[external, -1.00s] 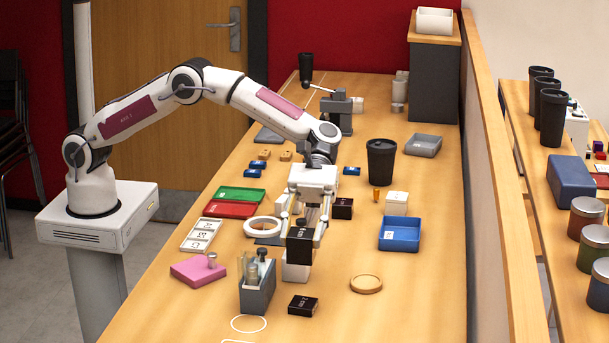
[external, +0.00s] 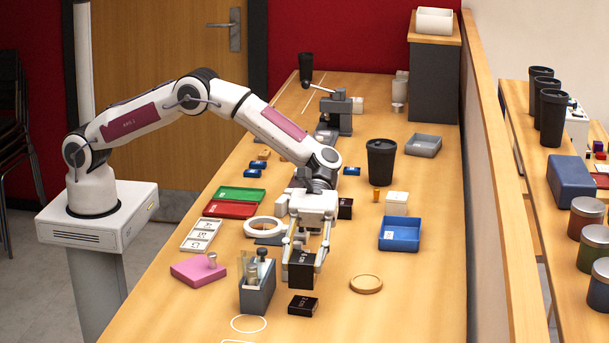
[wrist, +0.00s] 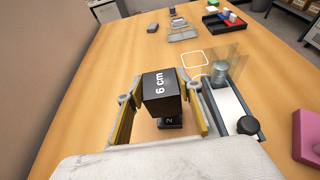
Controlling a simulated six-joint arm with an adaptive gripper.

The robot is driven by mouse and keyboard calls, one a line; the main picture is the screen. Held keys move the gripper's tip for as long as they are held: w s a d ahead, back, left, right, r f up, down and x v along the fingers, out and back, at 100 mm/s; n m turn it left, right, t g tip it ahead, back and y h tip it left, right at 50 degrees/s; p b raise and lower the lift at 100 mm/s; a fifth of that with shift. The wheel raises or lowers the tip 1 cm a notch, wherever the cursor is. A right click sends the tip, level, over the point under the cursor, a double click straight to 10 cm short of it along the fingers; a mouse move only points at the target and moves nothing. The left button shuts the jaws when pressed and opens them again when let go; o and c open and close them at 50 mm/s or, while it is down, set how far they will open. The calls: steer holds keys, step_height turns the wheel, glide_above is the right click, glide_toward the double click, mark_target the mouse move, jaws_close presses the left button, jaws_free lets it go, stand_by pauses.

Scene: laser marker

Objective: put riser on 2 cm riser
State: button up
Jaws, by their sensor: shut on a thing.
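My gripper (external: 303,260) is shut on a black riser (external: 301,277), marked "6 cm" in the wrist view (wrist: 160,94). It holds the riser upright, between the grey vial rack and the round wooden lid. The low black 2 cm riser (external: 303,306) lies flat on the table, a little nearer the front edge of the external picture. In the wrist view the 2 cm riser (wrist: 171,123) shows a "2" just past the held riser's lower end, partly hidden by it. The two risers look apart. The held riser's underside is hidden.
The grey rack (external: 257,295) with vials stands close left of the held riser. A round wooden lid (external: 366,284) lies to the right, a pink block (external: 198,270) to the left. A blue tray (external: 399,234) and a white ring (external: 264,227) lie farther back.

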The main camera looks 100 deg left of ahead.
mark_target(303, 276)
steer(key=shift+f, duration=0.2)
steer(key=shift+f, duration=1.9)
steer(key=shift+f, duration=0.1)
steer(key=o, duration=1.5)
steer(key=shift+f, duration=0.1)
steer(key=shift+v, duration=0.85)
steer(key=v, duration=1)
steer(key=shift+a, duration=0.15)
